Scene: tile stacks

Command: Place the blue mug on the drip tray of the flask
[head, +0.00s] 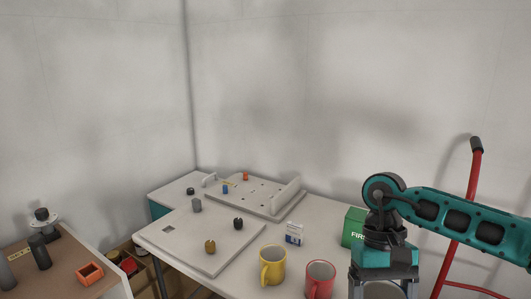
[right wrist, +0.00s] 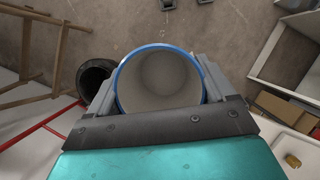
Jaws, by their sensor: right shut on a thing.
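The blue mug (right wrist: 160,78) is in the right wrist view, seen into its open top, with a blue rim and a pale, empty-looking inside. My right gripper (right wrist: 158,92) is shut on it, one finger on each side. In the head view my right gripper (head: 384,284) points down at the bottom edge, right of the table. The mug cannot be made out there. No flask with a drip tray can be clearly identified. My left gripper is not in view.
A yellow mug (head: 272,266) and a red mug (head: 319,279) stand at the table's front, left of my right gripper. A green box (head: 353,227) is behind them. Pale boards with knobs and pegs cover the table's left and back. A red-framed cart (head: 460,220) stands right.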

